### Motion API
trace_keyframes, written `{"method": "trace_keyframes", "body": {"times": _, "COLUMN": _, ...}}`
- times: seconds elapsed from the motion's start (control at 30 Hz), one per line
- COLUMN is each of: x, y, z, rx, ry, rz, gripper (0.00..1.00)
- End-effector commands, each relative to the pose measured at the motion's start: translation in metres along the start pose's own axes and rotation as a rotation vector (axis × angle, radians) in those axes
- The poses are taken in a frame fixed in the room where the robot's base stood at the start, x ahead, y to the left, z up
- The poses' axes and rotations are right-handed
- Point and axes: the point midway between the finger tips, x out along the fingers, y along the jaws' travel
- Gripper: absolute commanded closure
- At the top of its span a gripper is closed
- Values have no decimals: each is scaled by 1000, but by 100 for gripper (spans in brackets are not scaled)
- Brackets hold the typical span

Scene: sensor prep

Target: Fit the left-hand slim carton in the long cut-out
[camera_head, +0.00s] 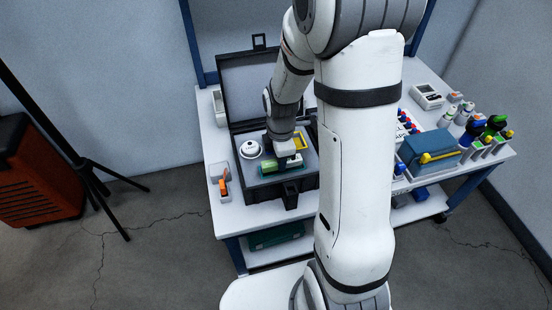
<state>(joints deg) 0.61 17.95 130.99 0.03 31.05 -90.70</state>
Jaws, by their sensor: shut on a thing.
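An open black case (236,128) with a grey foam insert stands on the workbench. My gripper (283,163) points down into the case, low over the foam. It is shut on a slim green carton (269,167), which shows on both sides of the dark fingers and lies roughly level. The fingertips and the carton's underside are hidden, so I cannot tell whether it touches the foam or sits in a cut-out. The long cut-out cannot be made out under the gripper and carton.
A round white device (250,149) and a yellow item (300,141) are in the case. A small tray with an orange-handled tool (223,186) lies to the left. A blue box (428,153), bottles and a meter (427,96) crowd the right side. My arm hides the middle bench.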

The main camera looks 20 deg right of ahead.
Motion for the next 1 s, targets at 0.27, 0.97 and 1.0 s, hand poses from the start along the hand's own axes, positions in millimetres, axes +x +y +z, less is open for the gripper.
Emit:
{"method": "trace_keyframes", "body": {"times": 0.27, "x": 3, "y": 0, "z": 2, "rx": 1, "ry": 0, "rz": 0, "gripper": 97}}
{"method": "trace_keyframes", "body": {"times": 0.97, "x": 9, "y": 0, "z": 3, "rx": 2, "ry": 0, "rz": 0, "gripper": 97}}
{"method": "trace_keyframes", "body": {"times": 1.0, "x": 9, "y": 0, "z": 3, "rx": 2, "ry": 0, "rz": 0, "gripper": 97}}
